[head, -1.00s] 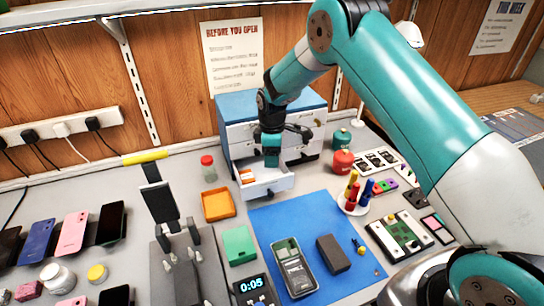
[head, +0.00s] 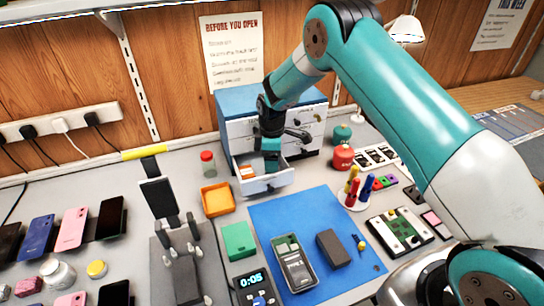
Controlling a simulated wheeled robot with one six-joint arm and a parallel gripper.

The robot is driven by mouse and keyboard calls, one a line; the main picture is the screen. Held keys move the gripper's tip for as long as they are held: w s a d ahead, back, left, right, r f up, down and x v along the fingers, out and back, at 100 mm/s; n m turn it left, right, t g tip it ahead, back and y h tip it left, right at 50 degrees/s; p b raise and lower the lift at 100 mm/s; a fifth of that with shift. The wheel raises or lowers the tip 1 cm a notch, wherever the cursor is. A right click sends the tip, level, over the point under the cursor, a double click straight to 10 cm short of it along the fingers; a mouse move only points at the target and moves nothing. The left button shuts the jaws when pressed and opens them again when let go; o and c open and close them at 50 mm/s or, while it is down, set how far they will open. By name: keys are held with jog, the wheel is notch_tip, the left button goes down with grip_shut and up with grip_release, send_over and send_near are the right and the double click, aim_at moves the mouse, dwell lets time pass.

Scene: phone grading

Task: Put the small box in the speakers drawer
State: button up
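The white drawer cabinet (head: 248,101) with a blue top stands against the back wall. One lower drawer (head: 268,184) is pulled out, and its label cannot be read. A small orange-and-white box (head: 246,172) lies in the left part of this open drawer. My gripper (head: 271,160) points down over the open drawer, to the right of that box and in front of the cabinet. Its dark fingertips are small and partly hidden, so I cannot tell whether they are open or hold anything.
An orange tray (head: 217,200) and a red-lidded jar (head: 208,163) stand left of the drawer. A blue mat (head: 290,213) in front carries an opened phone (head: 292,262) and a dark block (head: 333,248). A pen holder (head: 352,203) stands to the right.

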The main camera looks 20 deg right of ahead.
jog(key=shift+o, duration=0.5)
jog(key=shift+r, duration=0.15)
notch_tip(320, 180, up, 12)
jog(key=r+b, duration=0.1)
jog(key=b, duration=0.1)
jog(key=s+a+r+m+y, duration=0.1)
jog(key=s+a+r, duration=0.1)
jog(key=s+r, duration=0.4)
jog(key=s+a+r+m+y, duration=0.1)
jog(key=s+a+r+m, duration=0.2)
jog(key=s, duration=0.4)
jog(key=s+a+r+m+y, duration=0.1)
jog(key=s+r, duration=0.1)
jog(key=s, duration=1)
jog(key=s+a+r+m+y, duration=0.1)
jog(key=s+a, duration=0.1)
jog(key=s, duration=1)
jog(key=shift+r+m, duration=0.3)
jog(key=shift+r, duration=0.05)
